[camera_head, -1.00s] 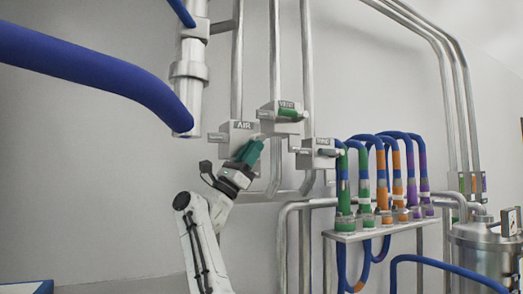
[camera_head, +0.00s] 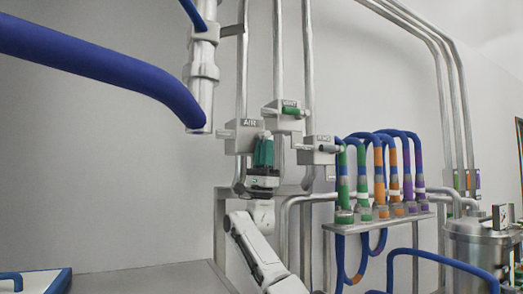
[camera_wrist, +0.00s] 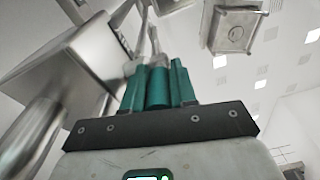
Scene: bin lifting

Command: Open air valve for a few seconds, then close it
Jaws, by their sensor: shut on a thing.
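The box labelled AIR (camera_head: 247,124) is mounted on a pipe at the centre of the head view. My gripper (camera_head: 263,139) points straight up at its front with green fingers. In the wrist view the fingers (camera_wrist: 157,75) are shut on a narrow green piece, the air valve handle (camera_wrist: 158,90), with a metal stem above it. The fingers hide most of the handle in the head view, so its exact angle is hard to tell. The wrist view shows a grey valve box (camera_wrist: 62,65) at left.
The VENT box (camera_head: 283,118) with a green handle (camera_head: 294,111) is just right and above. Another grey valve box (camera_head: 318,150) sits lower right. A thick blue hose (camera_head: 100,70) crosses upper left. Coloured hoses (camera_head: 378,170) stand on a rack (camera_head: 375,224) at right.

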